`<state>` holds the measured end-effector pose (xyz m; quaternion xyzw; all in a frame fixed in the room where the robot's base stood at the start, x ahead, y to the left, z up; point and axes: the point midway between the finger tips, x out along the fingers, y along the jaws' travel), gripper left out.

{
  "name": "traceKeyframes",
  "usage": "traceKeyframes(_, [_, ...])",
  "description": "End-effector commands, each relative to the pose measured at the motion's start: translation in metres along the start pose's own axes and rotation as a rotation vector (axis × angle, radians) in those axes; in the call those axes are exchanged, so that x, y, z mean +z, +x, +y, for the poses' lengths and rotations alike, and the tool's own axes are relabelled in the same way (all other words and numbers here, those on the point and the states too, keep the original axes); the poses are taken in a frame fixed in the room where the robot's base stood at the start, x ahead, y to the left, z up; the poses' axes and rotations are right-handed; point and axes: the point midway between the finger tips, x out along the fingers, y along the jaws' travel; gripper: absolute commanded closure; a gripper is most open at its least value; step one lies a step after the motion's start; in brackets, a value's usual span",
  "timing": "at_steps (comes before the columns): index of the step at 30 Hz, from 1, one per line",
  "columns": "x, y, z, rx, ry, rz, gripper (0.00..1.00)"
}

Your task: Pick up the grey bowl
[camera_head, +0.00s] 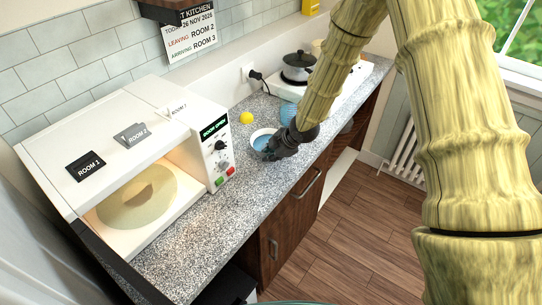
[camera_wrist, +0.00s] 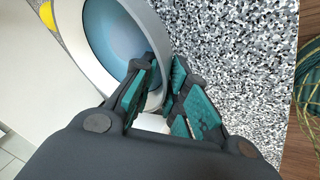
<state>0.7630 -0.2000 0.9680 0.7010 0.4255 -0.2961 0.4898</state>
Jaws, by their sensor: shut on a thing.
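The grey bowl (camera_head: 256,135), pale-rimmed with a bluish inside, is at the counter beside the microwave. My gripper (camera_head: 272,147) is at its right side in the head view. In the wrist view, the bowl (camera_wrist: 108,40) fills the upper left, and my gripper (camera_wrist: 165,88) has one finger inside and one outside, shut on its wall. The near part of the bowl is hidden by my fingers. I cannot tell whether the bowl touches the counter.
An open white microwave (camera_head: 208,115) stands left of the bowl on the speckled counter (camera_head: 196,239). A yellow ball-like thing (camera_head: 246,118) and a blue patterned thing (camera_head: 288,111) are close behind. A lidded pot (camera_head: 298,68) sits on a white hob farther back. The front counter is clear.

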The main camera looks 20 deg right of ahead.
Motion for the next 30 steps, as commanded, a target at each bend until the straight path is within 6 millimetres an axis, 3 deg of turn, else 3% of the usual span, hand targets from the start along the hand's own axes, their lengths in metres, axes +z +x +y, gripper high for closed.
traceKeyframes(12, [-0.01, -0.023, 0.014, 0.005, -0.001, 0.002, 1.0])
traceKeyframes(30, [0.032, -0.063, -0.018, 0.004, 0.0, 0.001, 1.0])
